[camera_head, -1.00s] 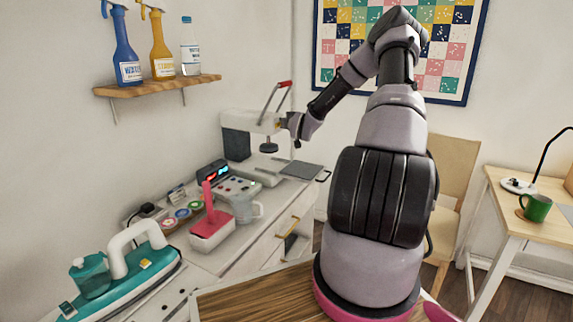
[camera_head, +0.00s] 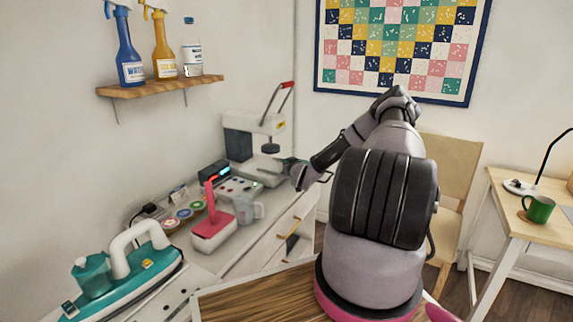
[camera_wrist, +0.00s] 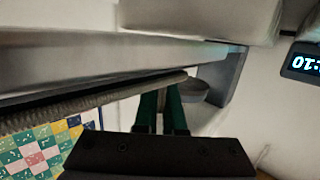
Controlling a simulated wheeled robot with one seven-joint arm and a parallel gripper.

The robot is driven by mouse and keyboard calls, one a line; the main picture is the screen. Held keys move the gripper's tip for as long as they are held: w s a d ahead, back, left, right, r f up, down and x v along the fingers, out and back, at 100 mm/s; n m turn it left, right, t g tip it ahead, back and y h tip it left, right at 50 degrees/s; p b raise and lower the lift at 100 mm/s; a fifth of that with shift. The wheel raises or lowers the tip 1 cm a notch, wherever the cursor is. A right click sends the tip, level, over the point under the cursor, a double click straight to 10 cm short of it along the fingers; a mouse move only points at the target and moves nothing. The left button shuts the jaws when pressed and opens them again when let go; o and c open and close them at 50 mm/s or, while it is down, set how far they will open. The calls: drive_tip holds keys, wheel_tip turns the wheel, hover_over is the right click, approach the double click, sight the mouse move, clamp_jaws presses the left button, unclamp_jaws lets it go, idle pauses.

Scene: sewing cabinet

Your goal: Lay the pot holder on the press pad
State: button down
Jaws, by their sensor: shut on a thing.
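My gripper (camera_wrist: 163,95) shows in the wrist view, where the picture is upside down. Its two dark green fingers are shut on a thin, flat grey-brown piece with a ribbed edge, seen edge-on, which I take to be the pot holder (camera_wrist: 70,104). A broad grey slab, seemingly the press pad (camera_wrist: 80,55), lies close along it; I cannot tell whether they touch. In the head view my gripper (camera_head: 286,164) is low beside the white press (camera_head: 240,144), in front of the pad area. The pot holder cannot be made out there.
The press head's round plate (camera_wrist: 194,90) hangs close by the fingers; its red-tipped lever (camera_head: 287,86) is raised.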

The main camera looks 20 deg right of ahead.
drive_tip(key=shift+f, duration=0.25)
drive_tip(key=shift+f, duration=0.1)
drive_tip(key=c, duration=1)
unclamp_jaws()
